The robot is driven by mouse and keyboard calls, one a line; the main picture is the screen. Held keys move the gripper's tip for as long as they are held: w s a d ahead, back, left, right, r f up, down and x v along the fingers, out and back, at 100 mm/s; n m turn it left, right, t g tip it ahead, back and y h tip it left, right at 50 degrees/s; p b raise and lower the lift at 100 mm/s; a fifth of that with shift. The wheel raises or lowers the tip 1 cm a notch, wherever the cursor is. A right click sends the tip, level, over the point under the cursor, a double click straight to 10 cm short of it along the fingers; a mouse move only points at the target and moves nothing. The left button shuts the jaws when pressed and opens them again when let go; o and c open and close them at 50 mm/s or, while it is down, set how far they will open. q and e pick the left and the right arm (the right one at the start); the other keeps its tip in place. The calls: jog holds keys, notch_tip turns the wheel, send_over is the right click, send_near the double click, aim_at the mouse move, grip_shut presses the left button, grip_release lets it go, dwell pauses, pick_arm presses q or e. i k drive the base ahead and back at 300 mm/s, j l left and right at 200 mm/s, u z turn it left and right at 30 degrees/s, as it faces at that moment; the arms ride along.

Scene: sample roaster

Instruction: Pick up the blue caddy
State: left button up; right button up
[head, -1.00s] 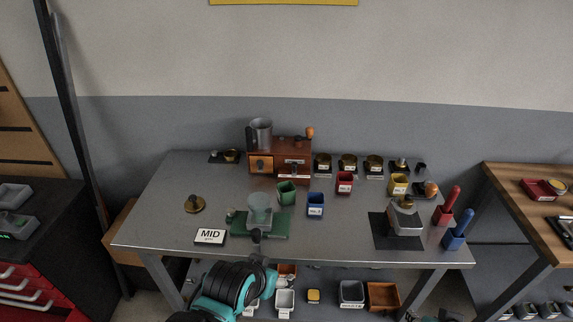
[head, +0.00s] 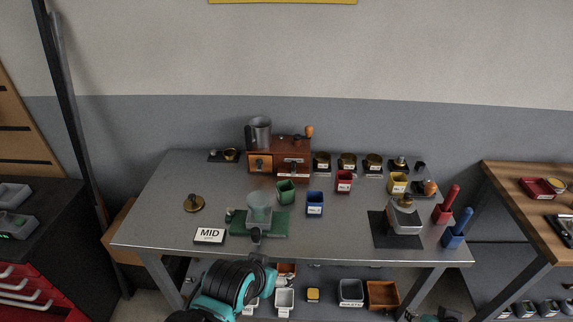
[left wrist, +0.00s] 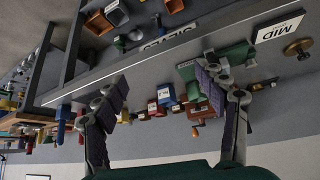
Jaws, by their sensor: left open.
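The blue caddy (head: 315,204) is a small open-topped box with a white label. It stands upright on the grey metal table, right of the green caddy (head: 286,192). In the left wrist view the blue caddy (left wrist: 166,94) shows between the fingers, some way beyond them. My left gripper (left wrist: 160,86) is open and empty, its two dark-padded fingers spread. In the head view my left arm is at the table's front edge, and its fingers are hard to make out. My right gripper is not in view; only a bit of arm shows at the bottom right.
A green-based scale with a clear cup (head: 259,208) and the MID sign (head: 210,236) are left of the caddy. A red caddy (head: 344,181) is behind it to the right. A black mat (head: 381,229) lies further right. Table in front of the caddy is clear.

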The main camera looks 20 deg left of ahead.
aim_at(314, 201)
jog(key=i+l+u, duration=0.1)
jog(key=u, duration=1.45)
jog(key=l, duration=0.6)
jog(key=l+u, duration=0.1)
jog(key=l, duration=0.5)
jog(key=k, duration=0.05)
